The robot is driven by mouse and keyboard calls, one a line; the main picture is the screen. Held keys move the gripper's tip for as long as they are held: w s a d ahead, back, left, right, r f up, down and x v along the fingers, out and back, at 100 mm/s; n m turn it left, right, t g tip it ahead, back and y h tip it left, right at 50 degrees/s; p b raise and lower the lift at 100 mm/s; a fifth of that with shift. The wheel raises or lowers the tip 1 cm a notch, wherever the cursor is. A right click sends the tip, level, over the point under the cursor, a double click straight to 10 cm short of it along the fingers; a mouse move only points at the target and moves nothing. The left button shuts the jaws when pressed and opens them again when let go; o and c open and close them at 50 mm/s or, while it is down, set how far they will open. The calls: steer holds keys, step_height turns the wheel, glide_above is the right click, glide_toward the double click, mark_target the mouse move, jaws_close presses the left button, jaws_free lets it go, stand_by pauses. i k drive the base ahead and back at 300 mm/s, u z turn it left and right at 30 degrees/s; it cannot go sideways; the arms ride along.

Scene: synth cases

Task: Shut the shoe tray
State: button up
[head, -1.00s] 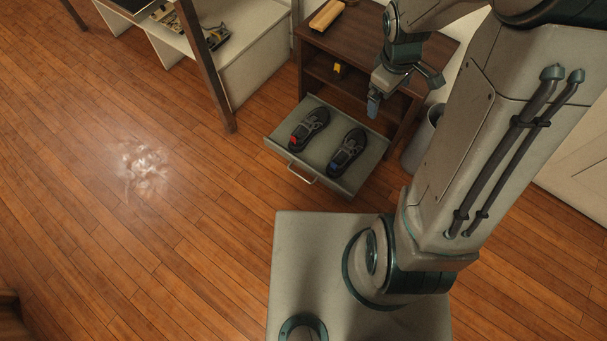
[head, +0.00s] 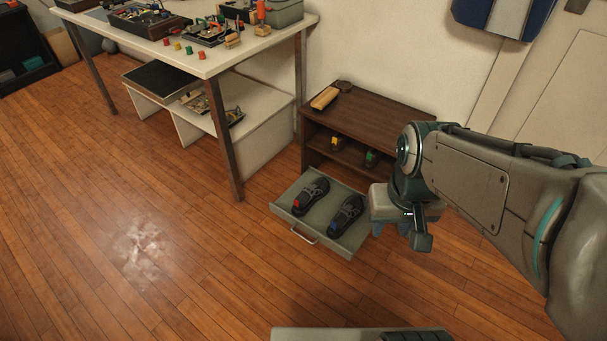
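The shoe tray (head: 326,243) is a grey drawer pulled out from the bottom of a dark brown cabinet (head: 385,108). It holds two dark shoes, one with a red patch (head: 311,194) and one with a blue patch (head: 346,213). A metal bar handle (head: 304,235) is on its front. My gripper (head: 391,229) is just right of the tray, pointing down, with its blue fingertips apart and nothing seen between them. The tray's back end and right rear side are partly hidden by the cabinet and my gripper.
The cabinet's open shelf holds a yellow item (head: 337,144) and a green item (head: 372,158); a wooden block (head: 324,98) lies on top. A white workbench (head: 190,52) with tools stands to the left, its leg (head: 224,140) near the tray. The floor in front and left is clear.

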mark_target(316, 222)
steer(key=u, duration=0.65)
steer(key=i, duration=0.7)
steer(key=z, duration=2.05)
steer(key=k, duration=0.5)
steer(key=u, duration=1.4)
